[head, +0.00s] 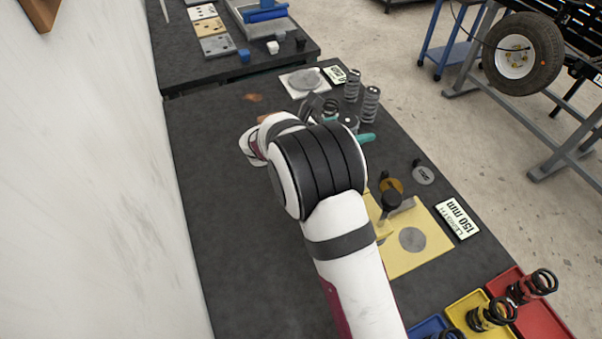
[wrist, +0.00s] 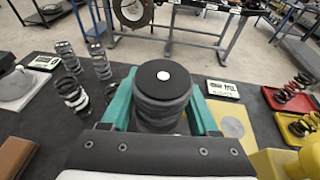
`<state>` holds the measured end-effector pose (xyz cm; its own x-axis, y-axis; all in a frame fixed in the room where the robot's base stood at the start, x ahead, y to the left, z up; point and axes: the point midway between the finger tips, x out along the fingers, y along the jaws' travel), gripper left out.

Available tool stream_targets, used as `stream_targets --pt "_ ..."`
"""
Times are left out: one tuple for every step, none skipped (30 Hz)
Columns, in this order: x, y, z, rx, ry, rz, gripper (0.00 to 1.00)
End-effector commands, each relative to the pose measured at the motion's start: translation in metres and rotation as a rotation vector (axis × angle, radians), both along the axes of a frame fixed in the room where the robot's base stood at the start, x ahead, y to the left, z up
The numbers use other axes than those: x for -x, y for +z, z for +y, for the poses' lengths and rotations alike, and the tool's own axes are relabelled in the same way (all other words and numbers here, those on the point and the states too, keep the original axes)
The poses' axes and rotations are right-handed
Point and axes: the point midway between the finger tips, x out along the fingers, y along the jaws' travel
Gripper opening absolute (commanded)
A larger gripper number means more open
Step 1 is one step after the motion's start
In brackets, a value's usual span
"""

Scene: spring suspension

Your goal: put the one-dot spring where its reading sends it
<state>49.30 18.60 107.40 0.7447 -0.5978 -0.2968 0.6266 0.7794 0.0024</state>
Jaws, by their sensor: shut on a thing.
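The one-dot spring (wrist: 162,108) has a dark round cap with a single white dot. It fills the middle of the wrist view. The teal fingers of my gripper (wrist: 162,118) are shut on its two sides. In the head view the dotted cap (head: 350,119) shows just past my wrist, between the teal fingertips (head: 348,122). Its lower end is hidden, so I cannot tell whether it touches the table. A display reading "LENGTH 150 mm" (head: 457,219) lies beside a yellow plate (head: 392,265) with a grey disc. Blue (head: 426,327), yellow (head: 463,304) and red (head: 540,322) trays stand at the lower right, with coil springs in them.
Several grey springs (head: 370,104) stand close beside my gripper. A second display (head: 338,75) lies by a pale plate with a grey disc (head: 303,80).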

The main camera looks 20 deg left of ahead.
Motion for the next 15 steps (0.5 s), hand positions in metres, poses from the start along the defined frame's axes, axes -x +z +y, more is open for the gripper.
stream_targets --pt "-0.002 0.006 0.014 0.0 0.082 0.0 0.0" --pt "-0.003 0.009 0.024 0.0 0.132 0.0 0.0" --pt "-0.004 0.013 0.035 0.0 0.192 -0.002 0.0" --pt "-0.005 0.014 0.043 0.0 0.232 -0.001 0.0" --pt "-0.005 0.017 0.051 0.0 0.272 -0.002 0.0" --pt "-0.005 0.02 0.061 0.0 0.317 -0.001 0.0" --pt "-0.005 0.021 0.068 0.001 0.35 -0.001 0.0" --pt "-0.005 0.023 0.074 0.001 0.38 0.001 0.0" --pt "-0.005 0.025 0.081 0.001 0.412 0.0 0.0" --pt "-0.004 0.026 0.087 0.0 0.436 -0.001 0.0" --pt "-0.003 0.028 0.092 0.0 0.46 0.0 0.0" --pt "-0.003 0.029 0.097 0.001 0.483 -0.001 0.0" --pt "-0.002 0.029 0.101 0.002 0.502 0.0 0.0" --pt "-0.002 0.03 0.105 0.002 0.52 0.0 0.0" --pt "-0.001 0.032 0.11 0.002 0.544 0.0 0.0"
